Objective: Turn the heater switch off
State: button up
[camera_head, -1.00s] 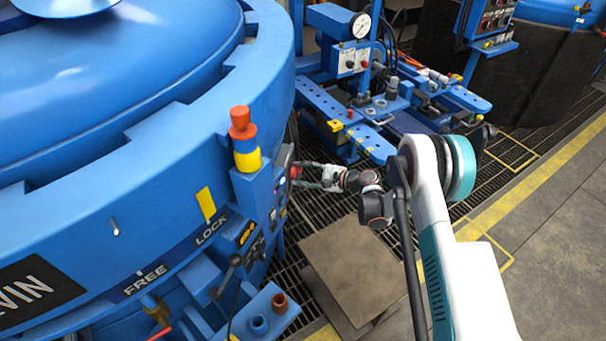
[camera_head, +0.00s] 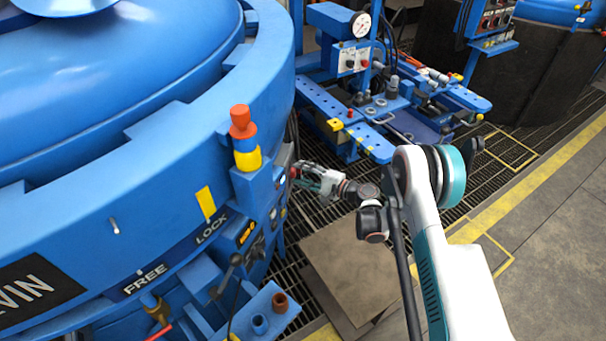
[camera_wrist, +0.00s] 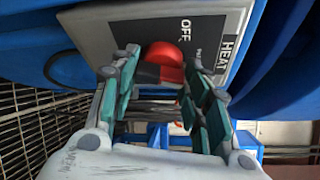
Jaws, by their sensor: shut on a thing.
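The heater switch (camera_wrist: 165,54) has a red knob on a grey panel (camera_wrist: 112,27) marked HEAT and OFF in the wrist view. My gripper (camera_wrist: 161,62) has its teal fingers on either side of the red knob and is shut on it. In the head view, my gripper (camera_head: 302,174) reaches left to the side of the large blue furnace (camera_head: 190,130). There the red knob (camera_head: 293,172) shows only as a small spot, and the panel is mostly hidden. The switch's exact pointing direction cannot be told.
A red, blue and yellow signal post (camera_head: 243,140) stands on the furnace rim just left of my gripper. A blue machine with a gauge (camera_head: 361,25) stands behind. Below are a dark floor grating and a flat brown plate (camera_head: 352,262).

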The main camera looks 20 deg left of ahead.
dwell(0.3)
jog(key=o, duration=1.1)
jog(key=shift+c, duration=0.2)
jog(key=shift+d, duration=0.15)
jog(key=v, duration=1.1)
jog(key=shift+s+d, duration=0.15)
jog(key=shift+d, duration=0.15)
